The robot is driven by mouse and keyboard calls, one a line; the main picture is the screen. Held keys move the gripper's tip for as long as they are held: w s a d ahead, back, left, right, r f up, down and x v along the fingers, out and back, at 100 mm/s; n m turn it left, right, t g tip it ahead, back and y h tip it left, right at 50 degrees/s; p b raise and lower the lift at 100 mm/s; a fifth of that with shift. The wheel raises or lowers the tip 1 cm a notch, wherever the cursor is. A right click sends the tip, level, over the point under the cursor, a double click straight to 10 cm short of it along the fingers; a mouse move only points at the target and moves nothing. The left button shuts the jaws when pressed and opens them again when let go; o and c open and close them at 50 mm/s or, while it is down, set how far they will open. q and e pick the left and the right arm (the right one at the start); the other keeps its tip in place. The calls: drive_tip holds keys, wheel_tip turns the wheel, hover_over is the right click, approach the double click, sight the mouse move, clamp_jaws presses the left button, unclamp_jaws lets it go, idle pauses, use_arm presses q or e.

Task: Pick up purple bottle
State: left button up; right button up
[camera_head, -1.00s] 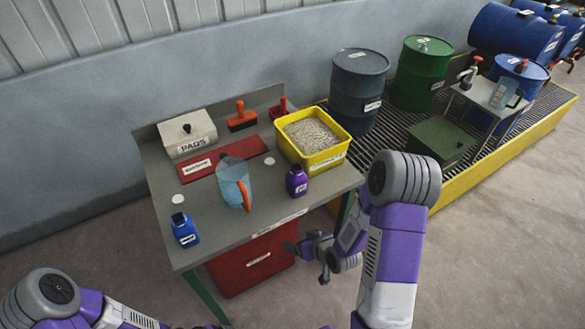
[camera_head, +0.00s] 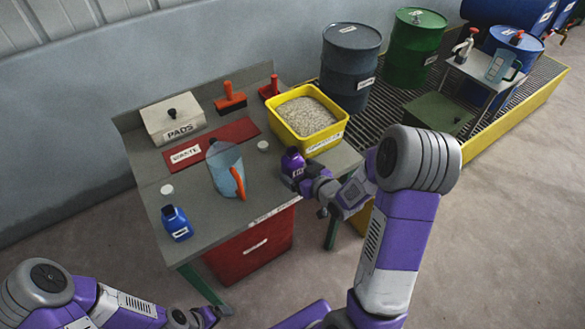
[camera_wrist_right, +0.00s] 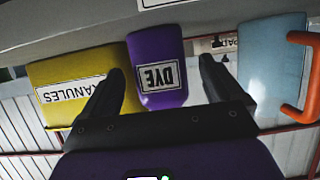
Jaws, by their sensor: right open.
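The purple bottle (camera_head: 292,160) stands upright near the front right of the grey workbench. In the right wrist view, which appears upside down, the bottle (camera_wrist_right: 157,58) shows its DYE label between the two fingers. My right gripper (camera_head: 303,182) is open at the front of the bottle, level with its lower body, and it also shows in the right wrist view (camera_wrist_right: 160,82). Gaps show on both sides of the bottle. Part of the bottle is hidden by the gripper in the head view. My left gripper (camera_head: 205,317) is small and partly cut off at the bottom edge.
A yellow granules bin (camera_head: 338,137) stands right behind the bottle. A clear jug (camera_head: 222,165) with an orange handle stands to its left, and a blue bottle (camera_head: 175,224) is farther left. A white disc (camera_head: 263,146) lies near the bin. Bench surface is free between jug and bottle.

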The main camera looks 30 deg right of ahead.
drive_tip(key=shift+x, duration=0.75)
drive_tip(key=c, duration=1.1)
drive_tip(key=shift+c, duration=0.9)
drive_tip(key=shift+r, duration=0.15)
